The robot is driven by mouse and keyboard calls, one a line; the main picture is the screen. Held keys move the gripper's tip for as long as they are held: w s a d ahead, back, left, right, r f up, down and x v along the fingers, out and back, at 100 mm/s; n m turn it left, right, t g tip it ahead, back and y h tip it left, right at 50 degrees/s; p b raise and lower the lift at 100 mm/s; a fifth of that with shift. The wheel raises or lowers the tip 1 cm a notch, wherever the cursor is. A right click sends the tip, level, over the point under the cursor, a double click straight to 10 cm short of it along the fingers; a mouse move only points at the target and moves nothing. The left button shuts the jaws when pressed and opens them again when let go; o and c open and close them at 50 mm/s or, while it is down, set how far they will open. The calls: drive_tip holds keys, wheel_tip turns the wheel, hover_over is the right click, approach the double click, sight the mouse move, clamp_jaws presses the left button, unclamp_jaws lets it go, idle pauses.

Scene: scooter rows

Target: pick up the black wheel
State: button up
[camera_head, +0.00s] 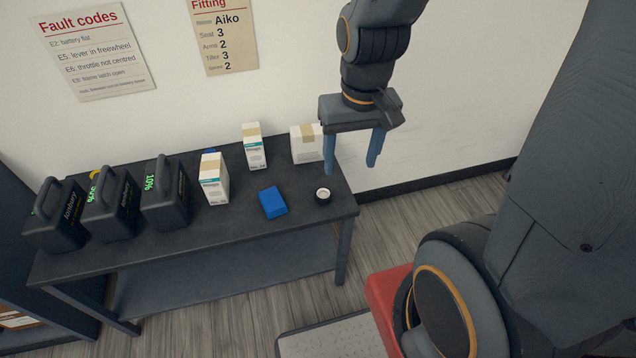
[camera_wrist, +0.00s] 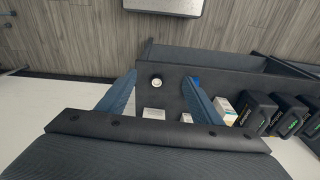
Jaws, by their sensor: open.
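The black wheel (camera_head: 323,195) is small and round with a pale centre. It lies flat near the right end of the dark table (camera_head: 246,225). It also shows in the wrist view (camera_wrist: 156,83), between the two fingers and farther off. My gripper (camera_head: 350,162) hangs above the right end of the table with its blue fingers pointing down. It is open and empty, and apart from the wheel. In the wrist view its fingertips (camera_wrist: 160,80) are spread to either side of the wheel.
A blue box (camera_head: 272,203) lies left of the wheel. White cartons (camera_head: 214,178) (camera_head: 254,147) (camera_head: 306,144) stand behind and left of it. Black battery cases (camera_head: 166,192) fill the table's left end. A wall with posters (camera_head: 92,50) rises behind.

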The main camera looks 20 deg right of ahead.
drive_tip(key=shift+o, duration=0.2)
drive_tip(key=w+f+m+b, duration=0.7)
drive_tip(key=w+f+b, duration=0.1)
drive_tip(key=f, duration=0.3)
drive_tip(key=shift+w+m+g, duration=0.3)
drive_tip(key=shift+w+m, duration=0.05)
drive_tip(key=shift+m, duration=0.05)
drive_tip(key=m+b, duration=0.8)
drive_tip(key=m, duration=0.2)
hover_over(324, 195)
drive_tip(key=shift+g, duration=0.3)
drive_tip(key=f, duration=1.2)
drive_tip(key=shift+s+a+f, duration=0.1)
drive_tip(key=shift+s+f, duration=0.15)
drive_tip(key=shift+f, duration=0.05)
drive_tip(key=f, duration=0.6)
drive_tip(key=shift+w+f, duration=0.25)
drive_tip(key=shift+r, duration=0.1)
drive_tip(key=c, duration=1.2)
